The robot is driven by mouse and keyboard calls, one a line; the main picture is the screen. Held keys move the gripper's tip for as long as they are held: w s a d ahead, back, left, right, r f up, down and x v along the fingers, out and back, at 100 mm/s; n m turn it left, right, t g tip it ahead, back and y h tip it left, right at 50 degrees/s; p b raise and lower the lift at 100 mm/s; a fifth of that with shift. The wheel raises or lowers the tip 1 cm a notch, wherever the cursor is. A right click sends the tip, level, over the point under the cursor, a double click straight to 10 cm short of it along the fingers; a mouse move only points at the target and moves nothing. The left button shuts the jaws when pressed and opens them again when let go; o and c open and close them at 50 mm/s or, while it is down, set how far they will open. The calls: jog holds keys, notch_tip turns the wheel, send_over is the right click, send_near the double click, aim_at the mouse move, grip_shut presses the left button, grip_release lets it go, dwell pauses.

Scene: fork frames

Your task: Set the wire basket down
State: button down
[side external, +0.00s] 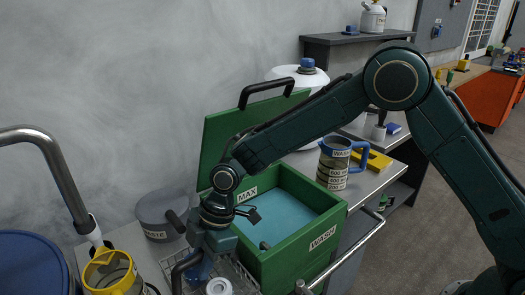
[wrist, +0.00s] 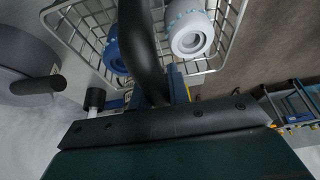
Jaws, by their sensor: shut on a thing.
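The wire basket (side external: 246,278) is at the lower middle of the side view, at the left front of the green wash tank. It also shows in the wrist view (wrist: 86,32). It holds a white part (side external: 218,286) and a blue part (wrist: 116,55). Its thick black handle (wrist: 140,45) runs up into my gripper (wrist: 156,94). My gripper (side external: 205,250) is shut on this handle, above the basket. The fingertips are mostly hidden. The basket's bottom is cut off in the side view, so I cannot tell whether it touches a surface.
The green wash tank (side external: 285,255) has its lid (side external: 225,135) raised and blue liquid inside. A grey waste pot (side external: 158,215) stands behind the basket. A yellow-rimmed jug (side external: 108,272) and a curved tap (side external: 55,165) are at the left. A labelled mug (side external: 333,165) stands right of the tank.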

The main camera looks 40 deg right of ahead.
jog(key=w, duration=0.2)
jog(key=shift+w, duration=0.35)
jog(key=shift+s+f, duration=0.1)
jog(key=shift+f, duration=0.55)
jog(key=shift+f, duration=0.1)
jog(key=c, duration=1.3)
grip_release()
jog(key=shift+f, duration=0.1)
jog(key=shift+c, duration=0.2)
jog(key=v, duration=1.2)
jog(key=shift+d, duration=0.1)
